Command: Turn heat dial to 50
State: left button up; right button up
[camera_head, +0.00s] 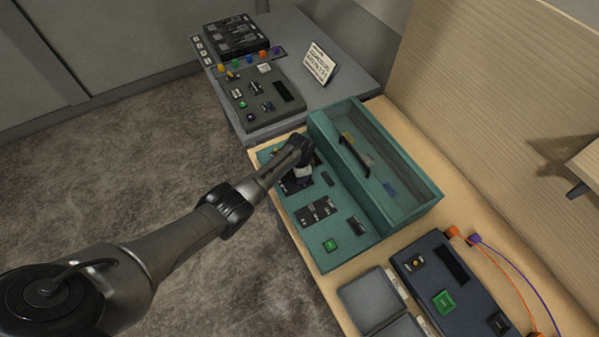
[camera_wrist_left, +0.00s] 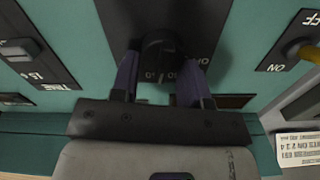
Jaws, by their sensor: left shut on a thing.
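The heat dial is a round black knob (camera_wrist_left: 160,52) on a dark label plate (camera_wrist_left: 200,25) of the teal console (camera_head: 335,258). In the head view my left gripper (camera_head: 297,172) reaches the console's upper left part and hides the dial. My right gripper is not in view.
A toggle switch marked ON and OFF (camera_wrist_left: 298,50) sits beside the dial in the wrist view. A clear-lidded teal box (camera_head: 375,165) with a black handle stands behind the panel. A green button (camera_head: 330,244) is at the front. Other consoles stand on both sides.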

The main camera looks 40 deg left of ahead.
pick_arm(q)
jog(key=shift+s+d+m, duration=0.1)
jog(key=shift+m, duration=0.9)
jog(key=o, duration=0.9)
jog(key=shift+r, duration=0.3)
notch_tip(320, 180, up, 13)
jog(key=p, duration=0.1)
jog(key=shift+r+p, duration=0.15)
jog(key=shift+p, duration=0.25)
